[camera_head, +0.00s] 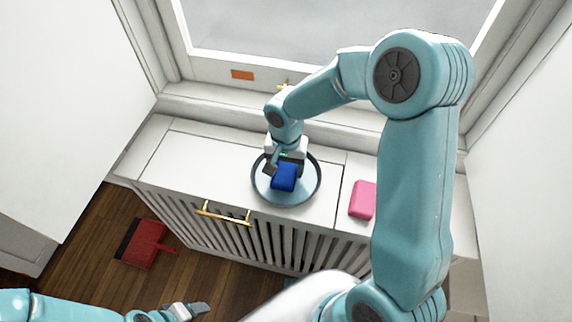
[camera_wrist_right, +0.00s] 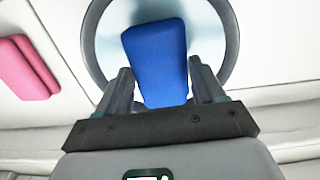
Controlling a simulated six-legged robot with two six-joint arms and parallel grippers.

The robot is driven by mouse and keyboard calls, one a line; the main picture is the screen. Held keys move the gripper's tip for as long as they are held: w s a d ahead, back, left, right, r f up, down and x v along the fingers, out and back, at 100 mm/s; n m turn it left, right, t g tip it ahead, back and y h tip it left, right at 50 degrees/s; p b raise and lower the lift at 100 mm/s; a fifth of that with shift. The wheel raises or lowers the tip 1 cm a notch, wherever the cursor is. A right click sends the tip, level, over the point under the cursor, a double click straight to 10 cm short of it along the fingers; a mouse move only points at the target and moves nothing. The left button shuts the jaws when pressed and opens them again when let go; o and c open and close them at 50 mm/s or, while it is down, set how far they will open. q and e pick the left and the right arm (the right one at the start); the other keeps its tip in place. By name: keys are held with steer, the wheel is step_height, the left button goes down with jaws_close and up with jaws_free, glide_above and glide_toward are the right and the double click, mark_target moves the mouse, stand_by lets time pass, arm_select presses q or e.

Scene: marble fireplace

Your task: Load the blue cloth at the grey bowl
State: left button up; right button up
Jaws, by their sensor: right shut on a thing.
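The blue cloth (camera_head: 285,178) is a small folded block; it also shows in the right wrist view (camera_wrist_right: 157,60). My right gripper (camera_head: 285,168) is shut on the blue cloth, which sits between its two fingers in the right wrist view (camera_wrist_right: 163,88). The grey bowl (camera_head: 305,195) is a round, dark-rimmed dish on the white cabinet top. The cloth is over the inside of the bowl; I cannot tell whether it touches the bottom. The bowl's rim also shows in the right wrist view (camera_wrist_right: 92,45). My left gripper (camera_head: 188,310) is low at the bottom left, away from the bowl.
A pink folded cloth (camera_head: 362,200) lies on the cabinet top right of the bowl. The white slatted cabinet (camera_head: 200,165) stands under a window and has clear room left of the bowl. A gold handle (camera_head: 224,214) is on its front. A red dustpan (camera_head: 146,243) lies on the wooden floor.

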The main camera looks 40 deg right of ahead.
mark_target(286, 169)
steer(key=shift+f+b, duration=0.45)
steer(key=shift+f, duration=0.05)
steer(key=shift+b, duration=0.3)
stand_by(1.6)
steer(key=shift+r+p, duration=2.2)
steer(key=shift+r, duration=1.35)
